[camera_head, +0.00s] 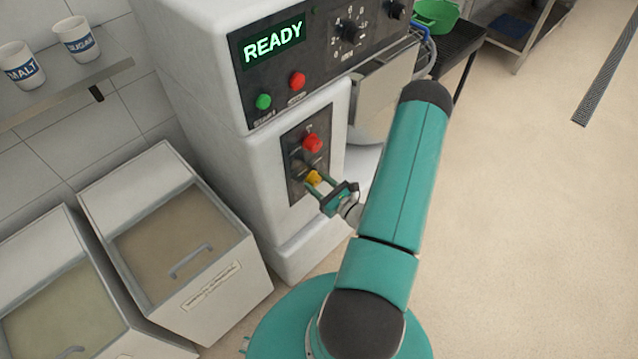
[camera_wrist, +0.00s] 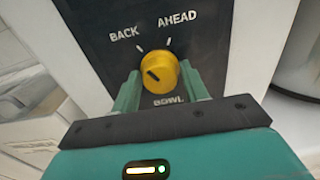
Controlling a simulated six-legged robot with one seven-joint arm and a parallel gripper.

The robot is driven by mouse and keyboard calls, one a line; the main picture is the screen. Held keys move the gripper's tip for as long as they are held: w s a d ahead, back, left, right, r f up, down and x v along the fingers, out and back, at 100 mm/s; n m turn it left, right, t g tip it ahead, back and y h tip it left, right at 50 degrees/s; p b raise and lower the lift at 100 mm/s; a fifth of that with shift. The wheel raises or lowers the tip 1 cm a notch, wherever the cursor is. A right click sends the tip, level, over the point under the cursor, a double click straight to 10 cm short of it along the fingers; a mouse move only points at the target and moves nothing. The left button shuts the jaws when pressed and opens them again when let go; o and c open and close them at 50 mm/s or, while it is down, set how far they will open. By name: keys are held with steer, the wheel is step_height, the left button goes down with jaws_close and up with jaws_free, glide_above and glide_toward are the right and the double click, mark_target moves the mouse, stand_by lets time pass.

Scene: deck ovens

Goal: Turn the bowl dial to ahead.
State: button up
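The yellow bowl dial (camera_wrist: 161,72) sits on a dark panel in the wrist view, marked BACK at upper left and AHEAD at upper right, with BOWL below. A dark mark on its face is left of centre; its exact pointing is hard to tell, but it does not clearly line up with AHEAD. My gripper (camera_wrist: 159,78) is open, one finger on each side of the dial, with small gaps apparent. In the head view the dial (camera_head: 313,177) is partly hidden by my gripper (camera_head: 318,180) at the panel's lower part.
A red knob (camera_head: 312,143) sits just above the dial. Higher up are a green button (camera_head: 263,101), a red button (camera_head: 298,81), a READY display (camera_head: 273,43) and a black dial (camera_head: 350,32). Lidded bins (camera_head: 190,285) stand at left.

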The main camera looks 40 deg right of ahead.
steer(key=c, duration=0.6)
steer(key=shift+o, duration=0.2)
steer(key=shift+m, duration=0.4)
steer(key=m, duration=1.1)
steer(key=o, duration=1)
